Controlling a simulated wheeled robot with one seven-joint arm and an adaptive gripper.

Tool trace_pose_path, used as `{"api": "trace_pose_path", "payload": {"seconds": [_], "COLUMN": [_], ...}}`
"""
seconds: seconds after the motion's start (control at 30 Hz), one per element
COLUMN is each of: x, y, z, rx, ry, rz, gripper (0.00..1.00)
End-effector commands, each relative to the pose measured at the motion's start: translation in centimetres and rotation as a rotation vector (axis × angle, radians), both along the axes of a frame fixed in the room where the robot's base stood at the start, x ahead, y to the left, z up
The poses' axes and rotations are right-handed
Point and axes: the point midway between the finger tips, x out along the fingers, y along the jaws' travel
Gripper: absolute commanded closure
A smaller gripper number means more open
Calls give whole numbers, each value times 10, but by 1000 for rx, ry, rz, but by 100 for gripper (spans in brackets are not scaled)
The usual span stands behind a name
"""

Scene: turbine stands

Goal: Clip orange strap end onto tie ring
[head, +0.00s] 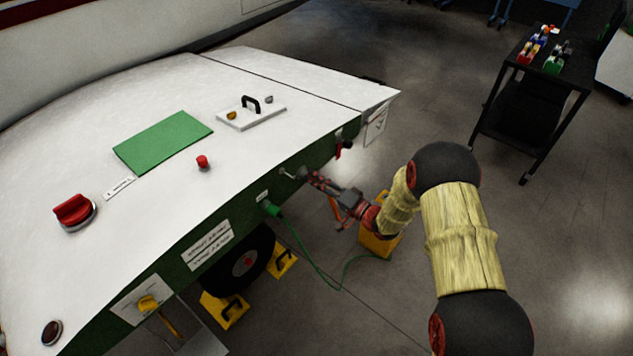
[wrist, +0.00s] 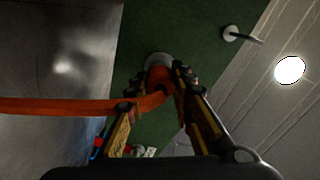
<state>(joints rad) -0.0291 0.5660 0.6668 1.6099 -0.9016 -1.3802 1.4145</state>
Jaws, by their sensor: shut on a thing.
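My gripper (wrist: 166,75) is shut on the orange strap end (wrist: 158,78), close to the green side panel (wrist: 138,30). The orange strap (wrist: 50,106) runs from it to the left edge of the wrist view. A round grey metal piece (wrist: 158,60) shows just beyond the fingertips; whether it is the tie ring or part of the clip, and whether they touch, I cannot tell. A metal fitting with a short rod (wrist: 236,34) stands on the panel to the right. In the head view my gripper (head: 314,178) is at the panel beside a small grey fitting (head: 290,174).
The white-topped stand (head: 120,220) fills the left. A green plug with a cable (head: 271,208) is left of my gripper. Yellow chocks (head: 225,310) and a wheel (head: 243,262) are below. A black cart (head: 530,100) stands at the back right.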

Motion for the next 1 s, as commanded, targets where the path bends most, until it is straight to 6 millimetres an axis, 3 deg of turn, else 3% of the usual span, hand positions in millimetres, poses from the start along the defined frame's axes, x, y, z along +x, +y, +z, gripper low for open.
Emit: {"api": "trace_pose_path", "payload": {"seconds": [0.27, 0.3, 0.67, 0.87, 1.0], "x": [2, 3, 2, 1, 1], "y": [2, 2, 2, 1, 1], "z": [3, 4, 2, 2, 2], "rx": [1, 0, 0, 0, 0], "ry": [-7, -8, -5, -4, -4], "rz": [2, 1, 1, 1, 1], "gripper": [100, 76, 55, 55, 49]}}
